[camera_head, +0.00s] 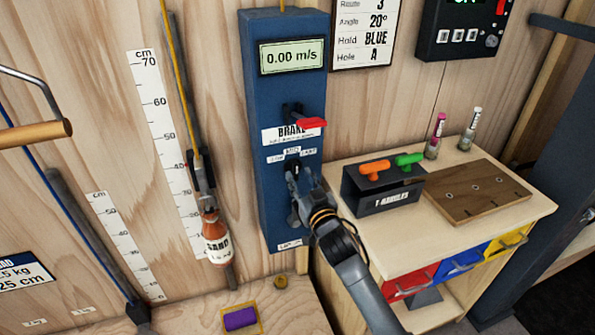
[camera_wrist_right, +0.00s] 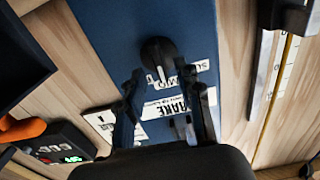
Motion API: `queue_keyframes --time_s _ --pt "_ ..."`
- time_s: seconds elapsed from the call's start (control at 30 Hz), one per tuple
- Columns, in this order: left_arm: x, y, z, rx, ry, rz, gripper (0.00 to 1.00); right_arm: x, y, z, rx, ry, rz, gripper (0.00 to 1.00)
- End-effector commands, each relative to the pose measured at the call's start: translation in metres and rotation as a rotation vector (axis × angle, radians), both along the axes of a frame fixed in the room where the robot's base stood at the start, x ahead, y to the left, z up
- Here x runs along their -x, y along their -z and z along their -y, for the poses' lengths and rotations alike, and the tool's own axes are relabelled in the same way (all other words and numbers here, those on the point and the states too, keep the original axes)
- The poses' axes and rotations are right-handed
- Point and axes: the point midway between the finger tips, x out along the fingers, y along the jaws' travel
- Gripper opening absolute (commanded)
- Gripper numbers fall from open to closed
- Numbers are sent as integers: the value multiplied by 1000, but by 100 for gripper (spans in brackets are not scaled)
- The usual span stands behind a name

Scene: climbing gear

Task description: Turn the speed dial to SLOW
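The speed dial is on the front of the blue box (camera_head: 250,110), below the brake. In the head view my right gripper (camera_head: 298,182) is in front of it and hides most of it. In the right wrist view a round black knob with a white pointer line (camera_wrist_right: 157,52) shows just beyond the fingertips of my right gripper (camera_wrist_right: 164,88). The fingers are apart, with nothing visibly clamped between them. Small white labels (camera_head: 293,151) sit above the dial; their words are too small to read surely. The display (camera_head: 291,56) reads 0.00 m/s. My left gripper is out of view.
The red brake lever (camera_head: 312,123) sticks out just above my right gripper. A black box with orange and green handles (camera_head: 384,190) stands on the cabinet at right. A sand bottle (camera_head: 216,238) hangs on the left from a yellow rope.

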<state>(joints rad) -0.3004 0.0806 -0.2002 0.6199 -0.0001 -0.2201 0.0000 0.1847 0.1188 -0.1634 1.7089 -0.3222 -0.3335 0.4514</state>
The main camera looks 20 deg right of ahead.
Motion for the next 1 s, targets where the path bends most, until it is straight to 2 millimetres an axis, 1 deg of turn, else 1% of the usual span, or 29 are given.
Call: queue_keyframes --time_s 0.03,0.1,0.2,0.33,0.57,0.67,0.7,0.73,0.77,1.0 --pt "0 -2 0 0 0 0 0 -7 -1 0 0 0 0 35" --pt "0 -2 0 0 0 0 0 -15 -1 -1 0 0 0 35" --pt "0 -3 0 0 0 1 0 -22 0 -1 0 -1 0 35" --pt "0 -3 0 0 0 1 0 -26 0 -1 0 -1 0 35" --pt "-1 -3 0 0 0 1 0 -26 0 -1 0 -1 0 35" --pt "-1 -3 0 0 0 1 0 -26 0 -1 0 -1 -1 17" --pt "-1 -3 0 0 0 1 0 -26 0 -1 0 -1 -1 8" --pt "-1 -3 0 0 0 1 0 -26 0 -1 0 -1 -1 2" --pt "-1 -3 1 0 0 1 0 -25 0 -1 0 -1 -1 0" --pt "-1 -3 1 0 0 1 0 -25 1 -1 5 -1 -1 0"
